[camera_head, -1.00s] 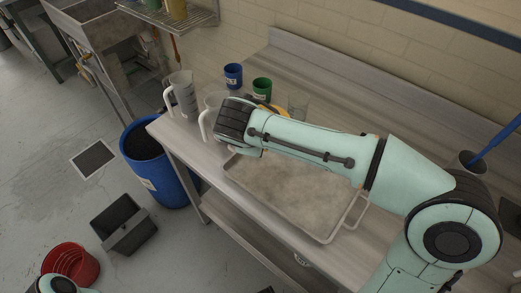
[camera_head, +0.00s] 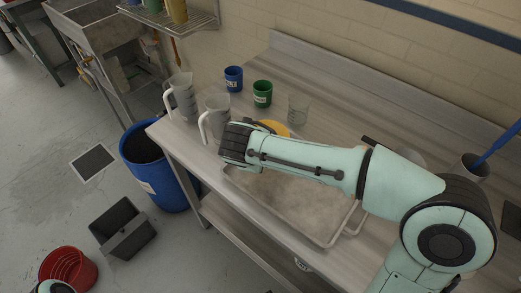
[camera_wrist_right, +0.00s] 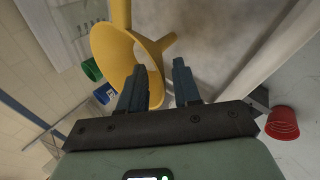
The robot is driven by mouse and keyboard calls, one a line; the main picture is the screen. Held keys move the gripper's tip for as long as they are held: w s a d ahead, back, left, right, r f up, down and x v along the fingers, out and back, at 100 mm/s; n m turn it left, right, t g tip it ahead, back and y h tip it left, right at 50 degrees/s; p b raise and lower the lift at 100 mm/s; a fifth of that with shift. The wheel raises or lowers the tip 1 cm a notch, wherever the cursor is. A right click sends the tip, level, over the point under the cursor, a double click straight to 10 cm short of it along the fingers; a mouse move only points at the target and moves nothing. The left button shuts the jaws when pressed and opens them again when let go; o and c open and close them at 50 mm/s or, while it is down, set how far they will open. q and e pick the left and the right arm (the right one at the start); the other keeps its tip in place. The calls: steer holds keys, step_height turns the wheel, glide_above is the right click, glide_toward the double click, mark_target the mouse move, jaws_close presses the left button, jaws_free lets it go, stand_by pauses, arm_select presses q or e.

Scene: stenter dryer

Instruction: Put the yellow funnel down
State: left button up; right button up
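The yellow funnel (camera_head: 274,128) shows in the head view only as a small part behind my right wrist, at the back edge of the metal tray. In the right wrist view the funnel (camera_wrist_right: 108,42) is large, its wide mouth facing the camera. My right gripper (camera_wrist_right: 160,78) has its two fingers apart at the funnel's rim. One finger overlaps the mouth and the other is outside the rim, with a gap beside it. The right fingers are hidden in the head view. Whether the funnel rests on a surface is unclear. My left gripper's fingers are out of view.
The tray (camera_head: 333,238) lies on the bench (camera_head: 335,130). Two jugs (camera_head: 183,98) (camera_head: 216,116), a blue cup (camera_head: 233,78), a green cup (camera_head: 262,93) and a clear beaker (camera_head: 298,108) stand behind it. A blue barrel (camera_head: 165,185) and a red bucket (camera_head: 70,266) are on the floor.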

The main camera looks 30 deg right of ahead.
steer(key=shift+r, duration=0.25)
steer(key=p+v, duration=0.1)
steer(key=v, duration=1)
steer(key=shift+s+a+r, duration=0.25)
steer(key=shift+r, duration=0.05)
